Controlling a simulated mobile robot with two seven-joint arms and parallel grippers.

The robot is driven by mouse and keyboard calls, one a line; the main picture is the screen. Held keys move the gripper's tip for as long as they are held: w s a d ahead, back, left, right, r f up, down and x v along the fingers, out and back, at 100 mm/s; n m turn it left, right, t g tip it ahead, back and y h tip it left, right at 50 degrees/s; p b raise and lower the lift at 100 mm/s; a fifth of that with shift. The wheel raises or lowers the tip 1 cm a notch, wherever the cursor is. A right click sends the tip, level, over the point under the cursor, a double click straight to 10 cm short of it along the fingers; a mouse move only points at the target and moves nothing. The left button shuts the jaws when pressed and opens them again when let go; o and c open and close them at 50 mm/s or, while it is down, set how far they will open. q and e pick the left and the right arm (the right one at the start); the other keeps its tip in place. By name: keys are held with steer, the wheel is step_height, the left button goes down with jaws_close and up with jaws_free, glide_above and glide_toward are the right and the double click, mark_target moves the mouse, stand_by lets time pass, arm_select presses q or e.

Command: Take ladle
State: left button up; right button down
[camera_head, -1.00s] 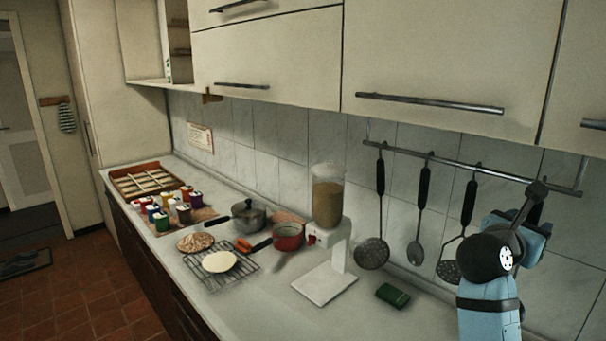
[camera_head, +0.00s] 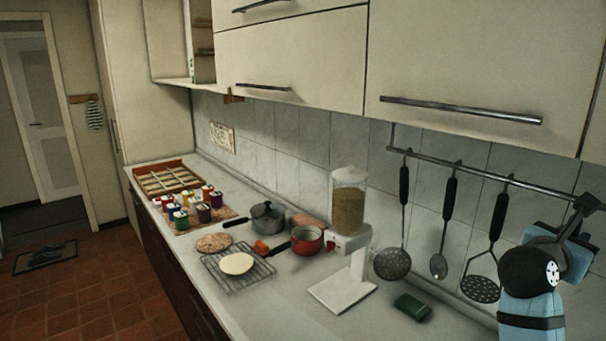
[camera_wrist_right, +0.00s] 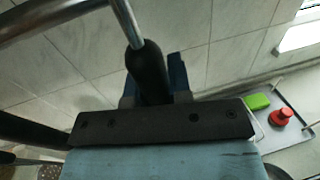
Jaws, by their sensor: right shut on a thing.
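My right gripper (camera_head: 572,234) is at the right end of the wall rail. In the right wrist view its blue fingers (camera_wrist_right: 153,84) are shut on an upright black handle (camera_wrist_right: 149,70) with a metal stem above it. I take this to be the ladle's handle; its lower end is hidden behind my gripper. To its left hang a masher (camera_head: 483,285), a spoon (camera_head: 439,265) and a round skimmer (camera_head: 393,263), all with black handles. My left gripper is not in view.
The metal rail (camera_head: 470,170) runs close above the gripper, under the cupboards (camera_head: 470,60). Below, the counter holds a dispenser (camera_head: 348,205), a green block (camera_head: 413,307), a red pan (camera_head: 306,240), a grey pot (camera_head: 267,217) and a cooling rack (camera_head: 263,277).

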mark_target(576, 227)
steer(key=shift+r, duration=0.1)
steer(key=shift+r+p, duration=0.7)
steer(key=shift+r, duration=0.2)
steer(key=shift+a+r+p, duration=0.1)
steer(key=shift+r+p, duration=0.3)
steer(key=shift+r, duration=0.2)
steer(key=shift+s+a+f, duration=0.15)
steer(key=shift+s+a, duration=0.15)
steer(key=shift+a, duration=0.05)
steer(key=s+b+v, duration=0.1)
steer(key=v, duration=0.7)
steer(key=shift+s+b, duration=0.3)
steer(key=shift+s, duration=0.2)
steer(key=shift+f, duration=0.1)
